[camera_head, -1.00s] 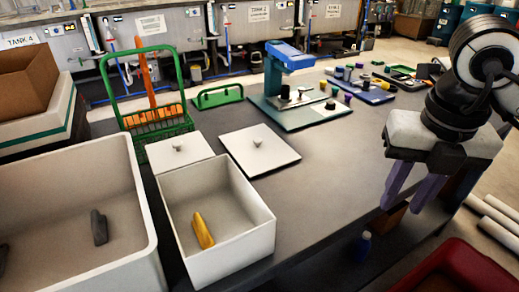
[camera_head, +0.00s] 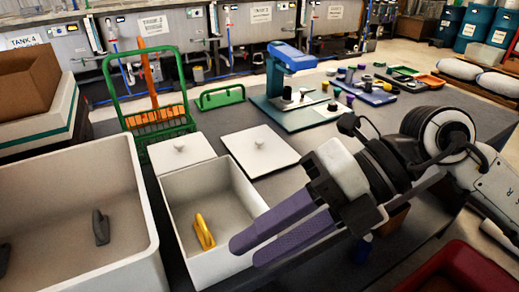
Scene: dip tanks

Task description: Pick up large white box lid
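Two flat white lids with small round knobs lie on the dark table. The right one (camera_head: 260,148) looks larger and lies flat in full view. The left one (camera_head: 179,153) is partly hidden behind the open white box (camera_head: 190,180). My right gripper (camera_head: 247,250) reaches in from the right, its two purple fingers apart with nothing between them. Its fingertips point left and show over the box's right wall, nearer to me than the lids. It touches neither lid. My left gripper is out of view.
A yellow-handled item (camera_head: 203,232) lies in the white box. A larger white bin (camera_head: 145,180) stands at left, a green rack (camera_head: 160,130) behind it. A teal press-like device (camera_head: 290,85) and small parts stand farther back. A red bin (camera_head: 460,270) is at lower right.

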